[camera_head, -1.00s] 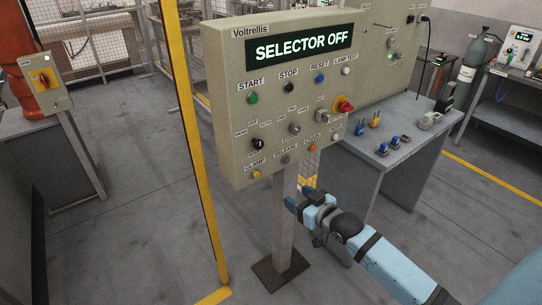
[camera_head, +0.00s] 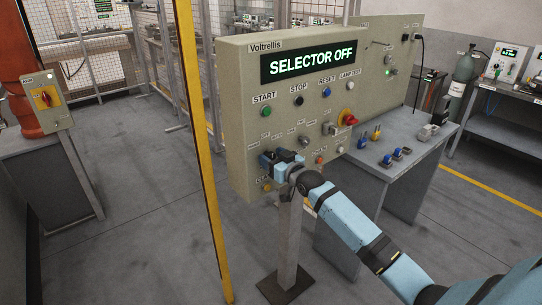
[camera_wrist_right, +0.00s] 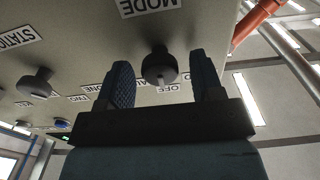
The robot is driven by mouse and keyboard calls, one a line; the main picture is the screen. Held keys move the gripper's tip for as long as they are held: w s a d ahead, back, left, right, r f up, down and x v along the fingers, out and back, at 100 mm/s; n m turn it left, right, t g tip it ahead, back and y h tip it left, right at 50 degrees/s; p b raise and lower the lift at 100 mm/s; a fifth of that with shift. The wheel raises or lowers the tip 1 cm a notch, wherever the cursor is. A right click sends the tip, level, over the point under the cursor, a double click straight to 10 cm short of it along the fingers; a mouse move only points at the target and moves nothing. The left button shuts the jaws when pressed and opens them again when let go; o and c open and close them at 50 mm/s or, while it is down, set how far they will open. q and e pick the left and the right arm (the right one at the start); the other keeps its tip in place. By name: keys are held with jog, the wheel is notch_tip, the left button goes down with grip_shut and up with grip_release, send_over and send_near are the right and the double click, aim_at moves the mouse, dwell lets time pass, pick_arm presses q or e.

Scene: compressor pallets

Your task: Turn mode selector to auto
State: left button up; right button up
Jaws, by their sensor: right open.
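The control panel (camera_head: 240,115) carries a display (camera_head: 308,62) reading SELECTOR OFF. My right gripper (camera_head: 278,158) is at the panel's lower left, over the mode selector, which it hides in the head view. In the right wrist view the dark round selector knob (camera_wrist_right: 158,68) shows below an upside-down MODE label (camera_wrist_right: 148,6), with an OFF label (camera_wrist_right: 169,88) beside it. The open fingers of my right gripper (camera_wrist_right: 159,72) stand on either side of the knob, with a visible gap at each side. My left gripper is not in view.
A second knob, by a STATION label, (camera_wrist_right: 36,83) sits to the left in the wrist view. A red emergency button (camera_head: 347,114) and several push buttons are on the panel. A yellow post (camera_head: 199,150) stands just left of it. A grey table (camera_head: 400,160) stands at right.

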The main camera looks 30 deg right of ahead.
jog(key=shift+w, duration=0.5)
jog(key=c, duration=0.9)
jog(key=shift+m, duration=0.3)
jog(key=m+p, duration=0.2)
jog(key=m, duration=0.1)
jog(key=shift+r, duration=0.1)
jog(key=shift+m+p, duration=0.7)
jog(key=shift+m, duration=1.8)
